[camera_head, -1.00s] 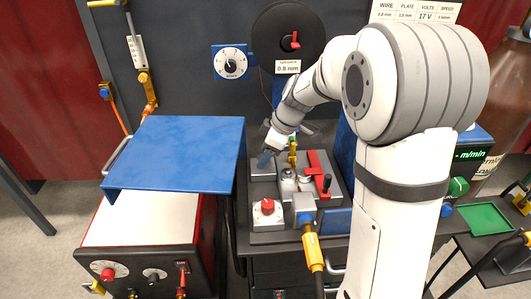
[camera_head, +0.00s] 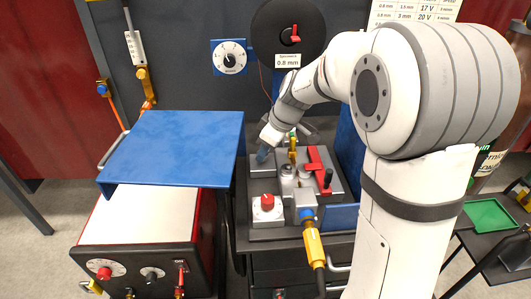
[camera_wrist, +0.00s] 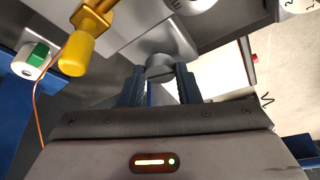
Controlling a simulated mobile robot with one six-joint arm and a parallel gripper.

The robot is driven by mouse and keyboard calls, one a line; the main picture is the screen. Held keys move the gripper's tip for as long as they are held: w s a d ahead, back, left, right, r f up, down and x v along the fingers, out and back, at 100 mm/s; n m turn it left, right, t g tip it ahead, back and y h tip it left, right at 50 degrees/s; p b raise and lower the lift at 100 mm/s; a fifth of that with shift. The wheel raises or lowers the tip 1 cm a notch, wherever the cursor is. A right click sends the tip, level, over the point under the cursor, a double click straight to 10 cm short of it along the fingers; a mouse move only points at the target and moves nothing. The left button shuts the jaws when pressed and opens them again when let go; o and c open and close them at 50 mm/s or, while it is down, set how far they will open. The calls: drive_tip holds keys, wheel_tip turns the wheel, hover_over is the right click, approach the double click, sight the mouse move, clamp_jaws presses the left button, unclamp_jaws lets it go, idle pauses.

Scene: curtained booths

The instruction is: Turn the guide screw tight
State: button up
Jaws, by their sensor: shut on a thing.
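My gripper (camera_head: 263,154) reaches down from the right to the far left part of the grey feeder block (camera_head: 262,187). In the wrist view my gripper's two dark blue fingers (camera_wrist: 160,85) stand on either side of a short grey round screw head (camera_wrist: 160,66), which I take to be the guide screw. The fingers are shut on it. Its shaft and seat are hidden, and in the head view the fingers cover the screw.
A brass post with a yellow knob (camera_wrist: 76,54) stands close left of my fingers in the wrist view. The red lever (camera_head: 319,168), red dial (camera_head: 267,202) and yellow torch plug (camera_head: 313,243) are nearby. A blue plate (camera_head: 172,150) lies left, and the wire spool (camera_head: 286,35) is behind.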

idle(0.3)
drive_tip(key=o, duration=1)
drive_tip(key=shift+r, duration=0.1)
drive_tip(key=v, duration=0.7)
drive_tip(key=shift+s+d+r, duration=0.1)
drive_tip(key=shift+s+r, duration=0.1)
drive_tip(key=shift+r, duration=0.1)
